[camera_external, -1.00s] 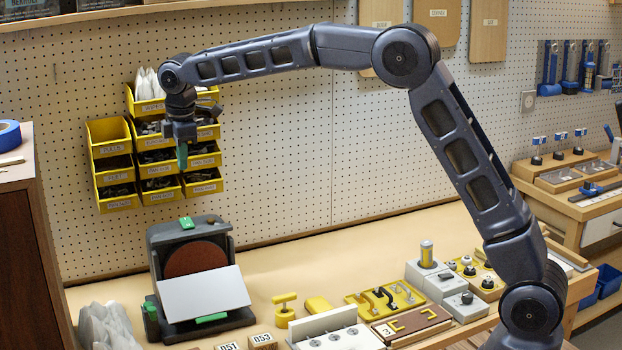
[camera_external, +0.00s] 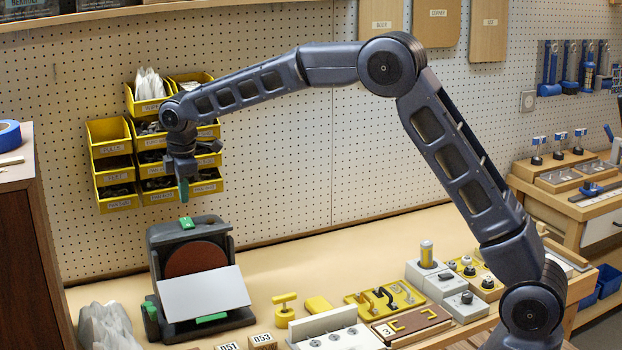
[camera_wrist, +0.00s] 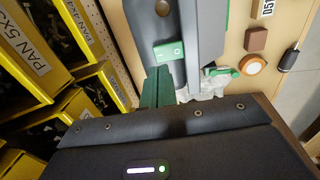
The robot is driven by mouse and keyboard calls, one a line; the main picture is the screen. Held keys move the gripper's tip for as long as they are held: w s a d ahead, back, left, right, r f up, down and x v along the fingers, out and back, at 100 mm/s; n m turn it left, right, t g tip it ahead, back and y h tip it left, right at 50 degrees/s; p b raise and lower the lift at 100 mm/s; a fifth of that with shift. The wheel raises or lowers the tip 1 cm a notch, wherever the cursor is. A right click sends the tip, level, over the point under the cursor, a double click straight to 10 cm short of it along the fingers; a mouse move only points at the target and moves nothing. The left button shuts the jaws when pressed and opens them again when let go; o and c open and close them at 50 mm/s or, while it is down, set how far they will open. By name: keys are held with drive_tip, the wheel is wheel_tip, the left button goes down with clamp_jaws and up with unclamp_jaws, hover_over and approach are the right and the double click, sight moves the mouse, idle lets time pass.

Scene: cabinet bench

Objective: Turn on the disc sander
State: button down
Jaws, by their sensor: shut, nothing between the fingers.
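The disc sander (camera_external: 160,247) stands on the bench at the left, a dark housing with a red-brown disc (camera_external: 190,259) and a tilted pale plate in front of it. A green switch (camera_external: 187,223) sits on its top edge; in the wrist view it is a green block with small marks (camera_wrist: 168,51). My gripper (camera_external: 183,198) is above the switch, pointing down, with a small gap between them. Its green fingers (camera_wrist: 158,80) are shut and empty, and their tips appear close to the switch in the wrist view.
Yellow parts bins (camera_external: 115,165) hang on the pegboard just behind my gripper. Several yellow and grey fixtures (camera_external: 385,297) are on the bench to the right. The bench behind them is clear.

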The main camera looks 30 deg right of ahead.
sight(185, 219)
drive_tip(key=shift+w+f, duration=0.15)
drive_tip(key=shift+f, duration=1.1)
drive_tip(key=shift+w+f, duration=0.15)
drive_tip(key=shift+f, duration=1.05)
drive_tip(key=shift+w+f, duration=0.1)
